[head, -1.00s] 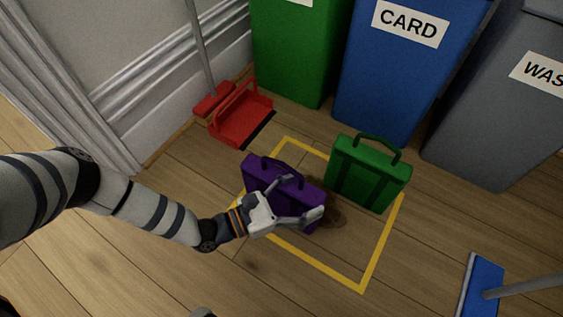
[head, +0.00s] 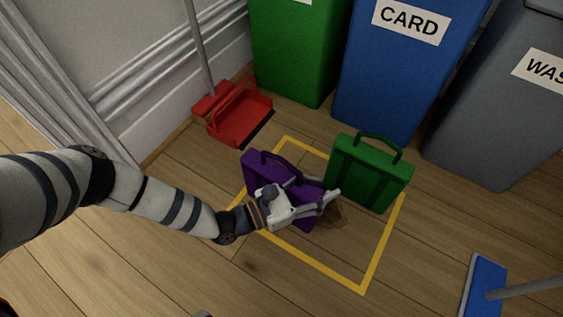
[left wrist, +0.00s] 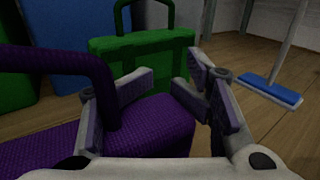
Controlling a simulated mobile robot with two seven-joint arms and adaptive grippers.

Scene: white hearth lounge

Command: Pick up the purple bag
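The purple bag (head: 259,174) stands on the wooden floor inside a yellow outlined square, its handle up. My left gripper (head: 331,187) is over the right part of the bag in the head view and hides some of it. In the left wrist view the two fingers (left wrist: 172,82) are spread, with nothing seen gripped between them. The bag (left wrist: 45,152) lies below and to the left there, and its handle passes behind or beside the left finger; I cannot tell whether they touch.
A green bag (head: 362,184) stands close to the right of the purple one, just past my fingertips. A red dustpan (head: 237,125) is at the wall. Green (head: 290,55), blue (head: 385,75) and grey (head: 490,120) bins stand behind. A blue mop head (head: 481,285) is at lower right.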

